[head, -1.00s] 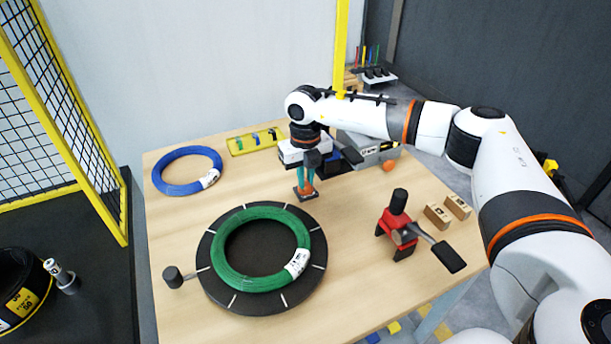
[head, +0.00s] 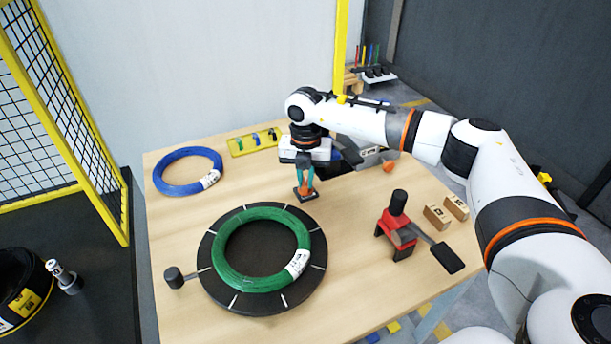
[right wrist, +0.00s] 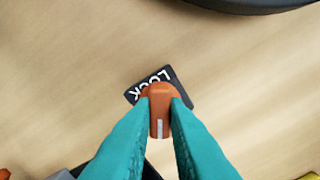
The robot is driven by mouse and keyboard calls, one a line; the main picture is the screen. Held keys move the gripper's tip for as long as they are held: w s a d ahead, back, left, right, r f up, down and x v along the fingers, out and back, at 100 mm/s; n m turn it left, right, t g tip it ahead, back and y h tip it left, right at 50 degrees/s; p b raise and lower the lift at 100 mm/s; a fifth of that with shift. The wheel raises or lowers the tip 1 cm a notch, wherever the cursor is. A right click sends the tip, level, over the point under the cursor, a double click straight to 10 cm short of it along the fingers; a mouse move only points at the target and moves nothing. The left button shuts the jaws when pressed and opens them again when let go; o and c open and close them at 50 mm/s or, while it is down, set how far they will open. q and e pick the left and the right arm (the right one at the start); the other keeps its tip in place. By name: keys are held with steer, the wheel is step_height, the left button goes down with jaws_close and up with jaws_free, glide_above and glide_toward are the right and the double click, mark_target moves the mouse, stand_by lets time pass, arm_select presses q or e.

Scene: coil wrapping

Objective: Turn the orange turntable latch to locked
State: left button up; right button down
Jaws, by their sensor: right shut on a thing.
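The orange turntable latch (head: 306,187) stands on a small dark plate behind the turntable's right rear rim. In the right wrist view the latch (right wrist: 160,108) has a white line on it, and the dark plate (right wrist: 178,92) beneath it reads "LOCK". My right gripper (head: 305,184) reaches down from above, and its teal fingers (right wrist: 160,112) are shut on the latch, one on each side. The black turntable (head: 234,304) carries a green coil (head: 240,282). The fingers and the latch hide part of the plate and its marks. My left gripper is not in view.
A blue coil (head: 165,184) lies at the back left, beside a yellow tray (head: 238,151) with small clips. A red stand with a black handle (head: 392,228) and two wooden blocks (head: 437,216) are at the right. The table between turntable and red stand is clear.

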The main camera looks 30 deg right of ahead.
mark_target(306, 181)
steer(key=m+p, duration=0.1)
steer(key=m, duration=0.4)
steer(key=shift+r+m, duration=0.1)
steer(key=shift+m, duration=0.3)
steer(key=m+p, duration=0.1)
steer(key=m, duration=0.4)
steer(key=shift+m, duration=0.3)
steer(key=c, duration=1.4)
jaws_free()
steer(key=shift+c, duration=0.2)
step_height(306, 181, up, 12)
steer(key=b, duration=0.1)
